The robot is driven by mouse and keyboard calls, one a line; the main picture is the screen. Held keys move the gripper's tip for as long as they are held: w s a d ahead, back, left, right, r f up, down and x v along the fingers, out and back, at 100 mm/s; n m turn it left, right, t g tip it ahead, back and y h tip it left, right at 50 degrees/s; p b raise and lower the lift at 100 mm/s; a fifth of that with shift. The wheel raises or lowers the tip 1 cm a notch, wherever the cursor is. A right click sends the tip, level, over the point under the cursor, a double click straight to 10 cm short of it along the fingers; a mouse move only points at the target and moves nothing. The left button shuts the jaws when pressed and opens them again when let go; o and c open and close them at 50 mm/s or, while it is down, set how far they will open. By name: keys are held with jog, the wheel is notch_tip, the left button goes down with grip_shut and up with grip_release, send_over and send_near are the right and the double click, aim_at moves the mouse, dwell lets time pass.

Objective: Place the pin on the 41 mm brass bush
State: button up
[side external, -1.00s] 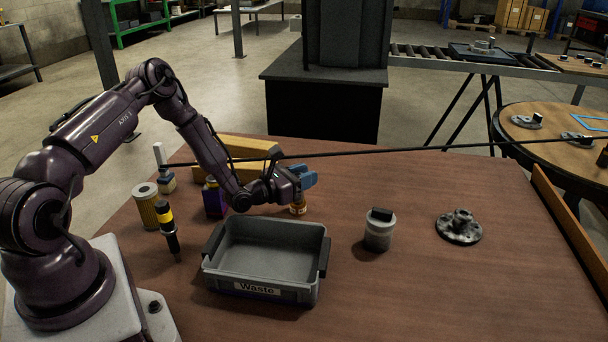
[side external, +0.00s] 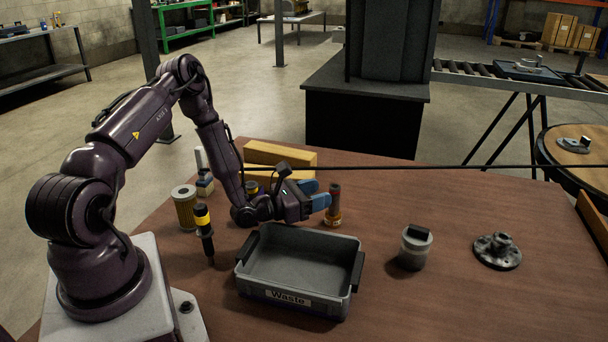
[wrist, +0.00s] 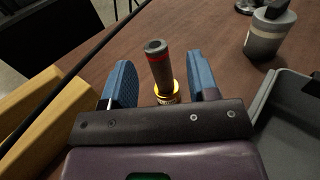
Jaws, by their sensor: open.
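The pin (side external: 335,192), a dark grey cylinder with a red band and a hollow top, stands upright on the brass bush (side external: 333,217) behind the waste bin's right corner. In the wrist view the pin (wrist: 159,64) rises from the shiny brass bush (wrist: 167,92), and its lower end meets the bush. My gripper (side external: 319,194) is open, its blue fingers level and just left of the pin. In the wrist view, the fingers of my gripper (wrist: 160,72) flank the pin, with a gap on each side.
The grey Waste bin (side external: 298,305) stands close in front of my gripper. Yellow blocks (side external: 278,153), a filter (side external: 184,208) and a yellow-black injector-like part (side external: 204,232) are left. A grey piston-like part (side external: 412,252) and flanged part (side external: 497,251) stand right, with bare table between.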

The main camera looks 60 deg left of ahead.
jog(key=d+r+m+g+h, duration=0.5)
jog(key=d+r+m+h, duration=0.7)
jog(key=m, duration=0.1)
jog(key=s+d+r+m+g, duration=0.6)
jog(key=s+d+m+g, duration=0.2)
jog(key=m+g, duration=0.15)
jog(key=s+a+r+m+t+y, duration=0.1)
jog(key=s+a+r+m+y, duration=0.1)
jog(key=s+r+m+y, duration=0.2)
jog(key=s+a+r+m+t+y, duration=0.1)
jog(key=s+a+r+m+y, duration=0.2)
jog(key=s+m+y, duration=0.5)
jog(key=s+r+m, duration=0.1)
jog(key=s, duration=0.2)
jog(key=shift+r+y, duration=0.25)
jog(key=shift+y, duration=0.05)
